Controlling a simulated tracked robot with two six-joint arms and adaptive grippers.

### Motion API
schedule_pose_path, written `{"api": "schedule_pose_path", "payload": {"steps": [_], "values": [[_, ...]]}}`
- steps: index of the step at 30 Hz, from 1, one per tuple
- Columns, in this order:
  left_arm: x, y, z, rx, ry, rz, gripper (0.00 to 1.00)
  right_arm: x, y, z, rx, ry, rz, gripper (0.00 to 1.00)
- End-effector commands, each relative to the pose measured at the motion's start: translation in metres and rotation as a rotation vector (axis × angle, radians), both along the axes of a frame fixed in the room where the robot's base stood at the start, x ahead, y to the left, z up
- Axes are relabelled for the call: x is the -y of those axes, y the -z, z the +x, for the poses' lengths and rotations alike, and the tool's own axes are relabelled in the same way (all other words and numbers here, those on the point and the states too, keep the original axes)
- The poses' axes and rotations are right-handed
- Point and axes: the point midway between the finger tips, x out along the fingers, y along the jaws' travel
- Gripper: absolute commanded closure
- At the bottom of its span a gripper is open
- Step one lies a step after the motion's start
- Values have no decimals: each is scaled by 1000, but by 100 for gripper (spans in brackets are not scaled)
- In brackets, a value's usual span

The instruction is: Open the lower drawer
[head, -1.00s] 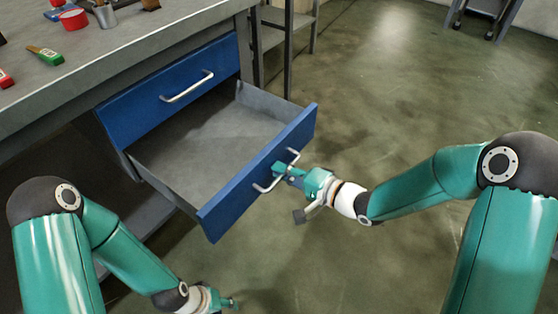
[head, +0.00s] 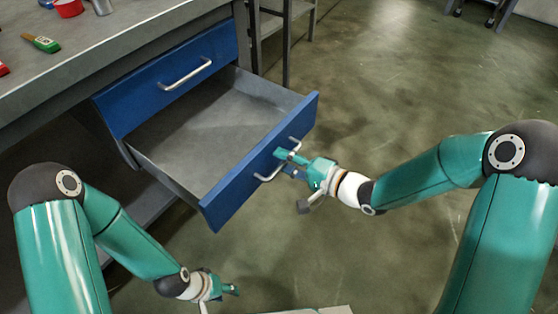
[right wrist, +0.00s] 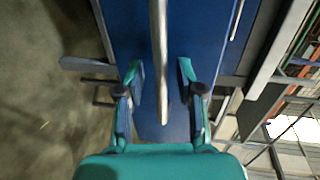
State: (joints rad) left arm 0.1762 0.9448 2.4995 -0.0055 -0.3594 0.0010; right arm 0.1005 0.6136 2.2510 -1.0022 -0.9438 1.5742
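The lower drawer (head: 246,180) is a blue-fronted grey drawer, pulled far out of the bench with its empty inside showing. Its metal handle (head: 296,146) is on the front face. My right gripper (head: 284,162) is at this handle. In the right wrist view, the handle (right wrist: 159,60) runs between the two spread fingers of the right gripper (right wrist: 160,82), with a gap on each side. The upper drawer (head: 150,98) above is shut. My left gripper (head: 234,290) is low in front of the bench, away from the drawer; its finger opening is too small to judge.
The grey bench top (head: 110,50) carries a green brush (head: 42,43), a red container (head: 68,8) and other small items near its far side. A metal shelf frame (head: 288,40) stands beyond the bench. The floor (head: 390,110) to the right is clear.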

Motion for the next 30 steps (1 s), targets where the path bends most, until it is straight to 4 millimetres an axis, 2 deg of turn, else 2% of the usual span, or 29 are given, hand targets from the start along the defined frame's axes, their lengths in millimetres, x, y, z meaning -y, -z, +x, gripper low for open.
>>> {"api": "schedule_pose_path", "payload": {"steps": [5, 12, 18, 23, 30], "values": [[0, 0, 0, 0, 0, 0, 60, 18, -5, -14, 0, 5, 0, 63], [0, 0, 0, 0, 0, 0, 60, 54, -14, -45, -1, 5, 0, 63], [0, 0, 0, 0, 0, 0, 60, 77, -20, -65, -2, 3, -1, 63], [0, 0, 0, -1, 0, 0, 60, 84, -22, -73, -2, -1, -1, 63], [0, 0, 0, -1, 0, 0, 60, 85, -22, -75, -3, -2, 0, 63]]}}
